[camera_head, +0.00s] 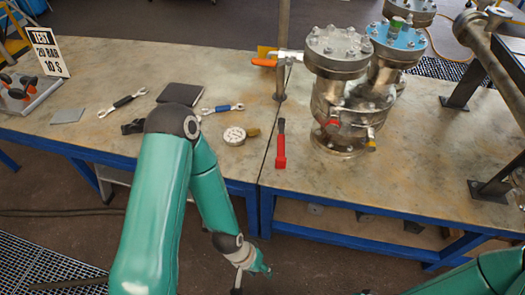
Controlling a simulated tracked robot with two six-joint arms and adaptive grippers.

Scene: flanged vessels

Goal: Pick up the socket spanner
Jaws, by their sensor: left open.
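I cannot tell for sure which tool is the socket spanner. A spanner with a dark handle (122,102) lies at the left of the table, and a spanner with a blue handle (222,108) lies right of my left arm's elbow. A red tool with a black end (281,147) lies near the seam between the tabletops. My left gripper (238,289) is low at the bottom edge, in front of the table and below its top, open and apart from all tools. It is small and partly cut off. Only part of my right arm shows at lower right; its gripper is out of view.
Flanged metal vessels (340,100) stand on the right tabletop, with an orange-handled valve (265,62) beside them. A black pad (181,94), a round gauge (234,135) and a test sign (47,52) are on the left. The right tabletop's front is clear.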

